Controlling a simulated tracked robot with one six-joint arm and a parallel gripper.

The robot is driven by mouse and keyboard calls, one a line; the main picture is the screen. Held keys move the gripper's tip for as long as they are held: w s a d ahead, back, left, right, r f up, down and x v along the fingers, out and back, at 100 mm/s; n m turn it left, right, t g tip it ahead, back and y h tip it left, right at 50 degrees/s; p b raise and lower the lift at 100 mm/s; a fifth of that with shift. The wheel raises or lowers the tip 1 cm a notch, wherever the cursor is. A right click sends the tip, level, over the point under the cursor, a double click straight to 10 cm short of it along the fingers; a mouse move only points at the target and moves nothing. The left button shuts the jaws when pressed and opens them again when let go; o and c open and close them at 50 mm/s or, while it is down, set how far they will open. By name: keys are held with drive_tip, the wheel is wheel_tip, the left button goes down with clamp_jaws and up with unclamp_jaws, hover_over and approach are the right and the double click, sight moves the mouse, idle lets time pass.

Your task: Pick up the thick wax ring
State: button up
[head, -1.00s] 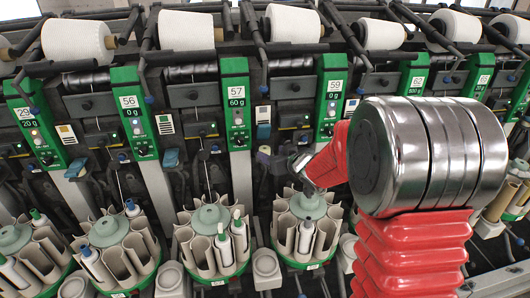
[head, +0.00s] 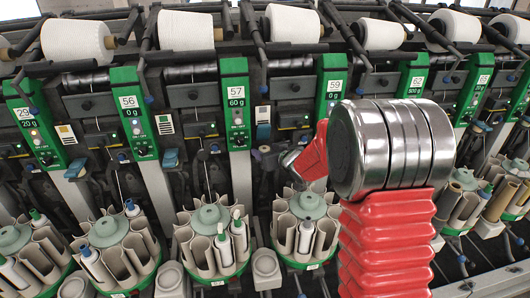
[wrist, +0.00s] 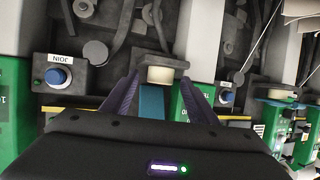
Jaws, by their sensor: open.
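In the wrist view, my gripper (wrist: 160,79) is open, with its two dark purple fingers pointing up the picture. A short, thick cream ring (wrist: 160,74), which looks like the wax ring, sits at a dark metal holder between the fingertips. The fingers stand on either side of it, and I cannot tell whether they touch it. A blue-teal lever (wrist: 152,104) lies just below the ring, between the fingers. In the head view, my gripper (head: 261,159) is small and dark against the machine near unit 57, and the ring cannot be made out there.
A grey box with a blue button (wrist: 57,76) is left of the fingers. Green unit panels, such as number 57 (head: 236,103), stand close on both sides. Round bobbin magazines (head: 209,238) stand below, and white yarn cones (head: 186,30) lie above.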

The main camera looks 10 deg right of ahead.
drive_tip(key=shift+c, duration=0.4)
drive_tip(key=c, duration=1)
